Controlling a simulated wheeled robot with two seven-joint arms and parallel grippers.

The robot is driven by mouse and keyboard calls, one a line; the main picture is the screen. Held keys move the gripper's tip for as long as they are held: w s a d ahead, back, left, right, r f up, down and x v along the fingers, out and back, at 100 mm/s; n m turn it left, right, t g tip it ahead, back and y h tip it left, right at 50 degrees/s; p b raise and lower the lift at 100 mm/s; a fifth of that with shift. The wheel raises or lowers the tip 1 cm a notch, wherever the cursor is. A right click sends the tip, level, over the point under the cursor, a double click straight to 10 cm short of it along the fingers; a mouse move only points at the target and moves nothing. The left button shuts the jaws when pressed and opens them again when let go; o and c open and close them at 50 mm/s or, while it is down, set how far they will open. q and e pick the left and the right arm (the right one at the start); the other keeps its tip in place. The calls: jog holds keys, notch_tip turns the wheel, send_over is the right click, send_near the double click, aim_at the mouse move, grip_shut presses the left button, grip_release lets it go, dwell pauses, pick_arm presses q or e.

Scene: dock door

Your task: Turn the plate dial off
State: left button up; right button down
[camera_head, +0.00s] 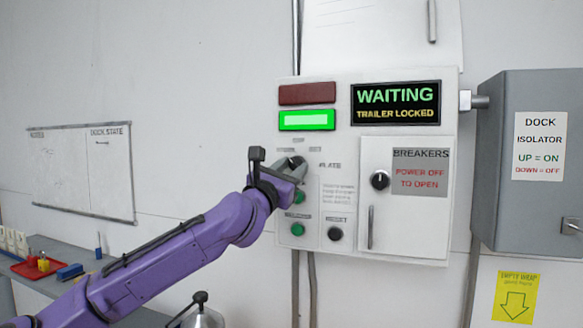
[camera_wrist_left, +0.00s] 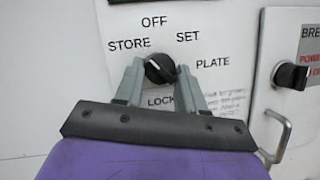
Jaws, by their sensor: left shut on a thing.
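The plate dial (camera_wrist_left: 158,69) is a black round knob on the white control panel (camera_head: 345,140). Around it in the left wrist view are the labels STORE at left, OFF above, SET at upper right and LOCK below, with PLATE further right. My left gripper (camera_wrist_left: 160,84) is shut on the dial, with one grey finger on each side of it. In the head view the left gripper (camera_head: 293,168) covers most of the dial. Which label the dial points to is hard to tell. My right gripper is in neither view.
The display (camera_head: 396,103) reads WAITING, TRAILER LOCKED. A green lamp (camera_head: 307,120) is lit below a dark red one (camera_head: 307,94). The breaker door (camera_head: 405,220) with its black knob (camera_head: 380,180) is right of the dial. A grey isolator box (camera_head: 540,230) stands further right.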

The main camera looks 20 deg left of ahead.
pick_arm(q)
jog(key=shift+a+r+m+g+h+p, duration=0.1)
jog(key=shift+r+m+g+h+p, duration=0.2)
jog(key=shift+m, duration=0.3)
jog(key=shift+a+r+m+g+h+p, duration=0.1)
jog(key=shift+m+h+p, duration=0.1)
jog(key=shift+m+p, duration=0.3)
jog(key=m+h+p, duration=0.1)
jog(key=m+p, duration=0.1)
jog(key=m+g+p, duration=0.1)
jog(key=m+p, duration=0.1)
jog(key=m, duration=0.1)
jog(key=shift+a+r+g+h, duration=0.1)
jog(key=shift+r+g+h, duration=0.05)
jog(key=shift+g+h, duration=0.2)
jog(key=shift+m+p, duration=0.9)
jog(key=shift+p, duration=0.1)
jog(key=shift+m+g+h+p, duration=0.25)
jog(key=shift+m+g+p, duration=0.2)
jog(key=shift+m+p, duration=0.15)
jog(key=shift+f, duration=0.2)
jog(key=o, duration=1)
jog(key=shift+o, duration=0.2)
jog(key=shift+f, duration=0.1)
